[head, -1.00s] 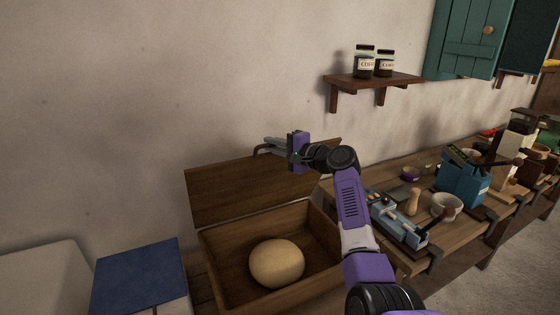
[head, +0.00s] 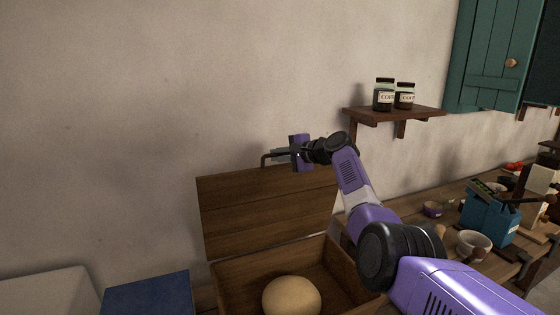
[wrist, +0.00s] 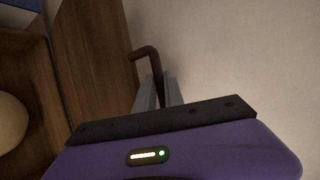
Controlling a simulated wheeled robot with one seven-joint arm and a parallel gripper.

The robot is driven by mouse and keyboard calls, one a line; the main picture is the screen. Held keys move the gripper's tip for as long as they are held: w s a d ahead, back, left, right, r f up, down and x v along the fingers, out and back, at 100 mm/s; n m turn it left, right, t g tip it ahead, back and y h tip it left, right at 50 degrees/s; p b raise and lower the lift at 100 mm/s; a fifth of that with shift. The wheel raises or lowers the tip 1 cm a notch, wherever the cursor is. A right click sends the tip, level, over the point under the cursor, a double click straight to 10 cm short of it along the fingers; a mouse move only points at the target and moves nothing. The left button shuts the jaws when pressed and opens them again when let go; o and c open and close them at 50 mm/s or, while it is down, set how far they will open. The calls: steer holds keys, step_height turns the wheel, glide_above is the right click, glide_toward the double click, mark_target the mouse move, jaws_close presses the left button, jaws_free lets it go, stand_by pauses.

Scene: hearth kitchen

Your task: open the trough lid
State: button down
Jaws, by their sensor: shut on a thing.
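The wooden trough (head: 232,278) stands against the wall in the head view, with a pale round dough ball (head: 291,298) inside. Its lid (head: 262,212) stands raised, close to upright, along the back edge. The lid also shows in the wrist view (wrist: 98,62). A dark bent handle (head: 265,158) is at the lid's top edge; it also shows in the wrist view (wrist: 147,54). My gripper (head: 280,154) is at the top of the lid, shut on this handle. The fingertips (wrist: 158,92) show beside the handle in the wrist view, partly hidden by the gripper body.
A blue-topped box (head: 148,294) is left of the trough. A workbench (head: 420,212) with a blue grinder (head: 490,212) and a bowl (head: 473,243) is to the right. A wall shelf (head: 395,114) holds two jars (head: 384,95). The wall behind the lid is close.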

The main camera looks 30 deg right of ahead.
steer(key=shift+w+d+r, duration=0.15)
steer(key=shift+w+r, duration=0.15)
steer(key=shift+w, duration=0.45)
steer(key=c, duration=1.5)
jaws_free()
steer(key=shift+f, duration=0.1)
steer(key=shift+o, duration=0.2)
steer(key=shift+s, duration=0.1)
steer(key=b+v, duration=0.1)
steer(key=v, duration=0.6)
steer(key=shift+s, duration=0.25)
steer(key=shift+d+r, duration=0.1)
steer(key=shift+r, duration=0.15)
